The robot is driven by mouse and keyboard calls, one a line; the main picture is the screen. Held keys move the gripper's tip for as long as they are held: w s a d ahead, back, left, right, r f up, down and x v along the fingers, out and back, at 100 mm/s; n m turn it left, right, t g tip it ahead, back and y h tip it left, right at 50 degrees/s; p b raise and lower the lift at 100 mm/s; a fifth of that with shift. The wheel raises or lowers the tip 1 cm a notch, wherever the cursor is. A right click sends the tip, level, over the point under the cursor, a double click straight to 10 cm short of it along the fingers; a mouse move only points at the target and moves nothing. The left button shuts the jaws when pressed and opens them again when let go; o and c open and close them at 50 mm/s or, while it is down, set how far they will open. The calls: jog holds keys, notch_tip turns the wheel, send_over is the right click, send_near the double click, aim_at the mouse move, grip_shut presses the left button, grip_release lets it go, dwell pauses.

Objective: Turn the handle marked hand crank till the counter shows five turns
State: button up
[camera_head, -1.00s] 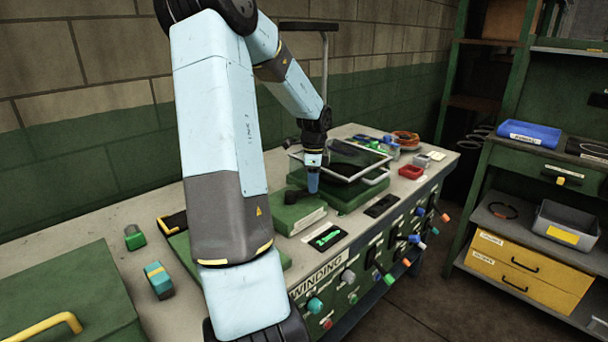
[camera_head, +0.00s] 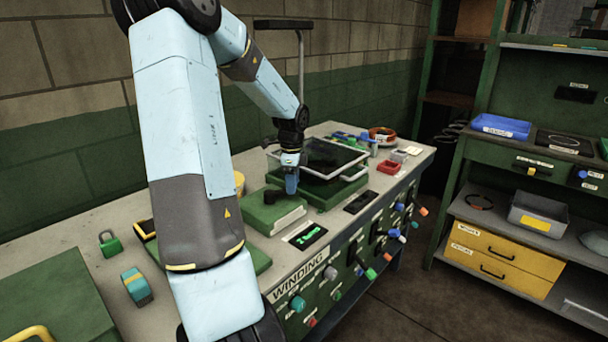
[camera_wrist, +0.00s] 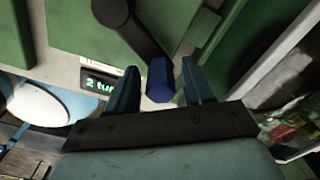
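The hand crank is a dark arm (camera_wrist: 140,28) with a blue grip (camera_wrist: 159,80), on a green block (camera_head: 274,214) on the bench. In the head view the blue grip (camera_head: 291,184) points up under my gripper (camera_head: 290,160). In the wrist view my gripper (camera_wrist: 160,75) has one finger on each side of the grip, with a narrow gap showing on both sides. The counter (camera_wrist: 98,82) reads "2 tu" in green, the rest of the word hidden behind a finger. In the head view the counter (camera_head: 307,236) is too small to read.
A green box with a raised clear lid (camera_head: 330,158) stands just right of the crank. Coloured knobs (camera_head: 370,272) line the bench front by the WINDING label (camera_head: 299,288). A green padlock (camera_head: 109,242) and a teal-and-yellow block (camera_head: 136,286) lie at the left.

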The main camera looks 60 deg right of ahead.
jog(key=shift+o, duration=0.2)
jog(key=shift+s, duration=0.1)
notch_tip(320, 180, up, 14)
dwell(0.5)
jog(key=shift+f, duration=0.15)
dwell(2.4)
